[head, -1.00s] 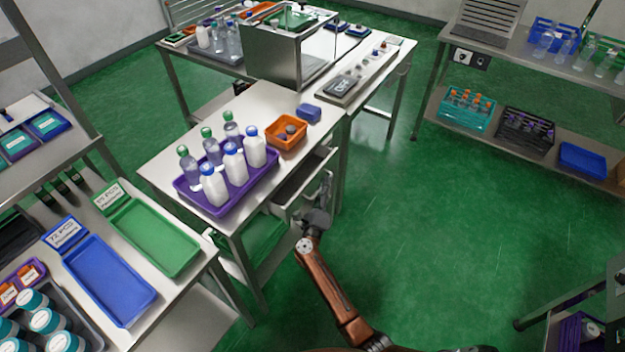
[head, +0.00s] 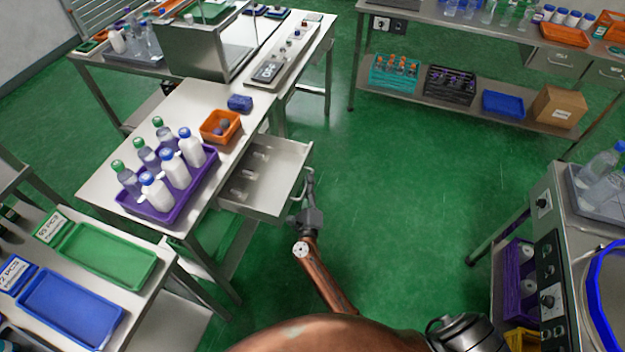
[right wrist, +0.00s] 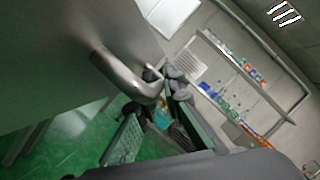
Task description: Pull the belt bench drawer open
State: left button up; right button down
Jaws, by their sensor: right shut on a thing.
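The belt bench drawer (head: 266,178) stands well out from under the bench top in the head view, with several small clear items inside. Its handle is on the front face; in the right wrist view the curved metal handle (right wrist: 125,75) runs between my fingers. My right gripper (head: 309,190) is at the drawer front and shut on the handle. It also shows in the right wrist view (right wrist: 150,115), where the fingers partly hide the handle's end. The belt bench (head: 187,108) carries a purple tray of bottles (head: 172,205). My left gripper is not in view.
Green floor (head: 400,190) is clear to the right of the drawer. A machine bench (head: 560,240) stands at the right edge.

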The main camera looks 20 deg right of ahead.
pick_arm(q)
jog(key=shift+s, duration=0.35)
pick_arm(e)
jog(key=shift+a+f, duration=0.1)
jog(key=shift+f, duration=0.05)
jog(key=c, duration=2)
grip_release()
jog(key=shift+c, duration=0.2)
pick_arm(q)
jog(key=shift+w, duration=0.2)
pick_arm(e)
jog(key=shift+s, duration=0.1)
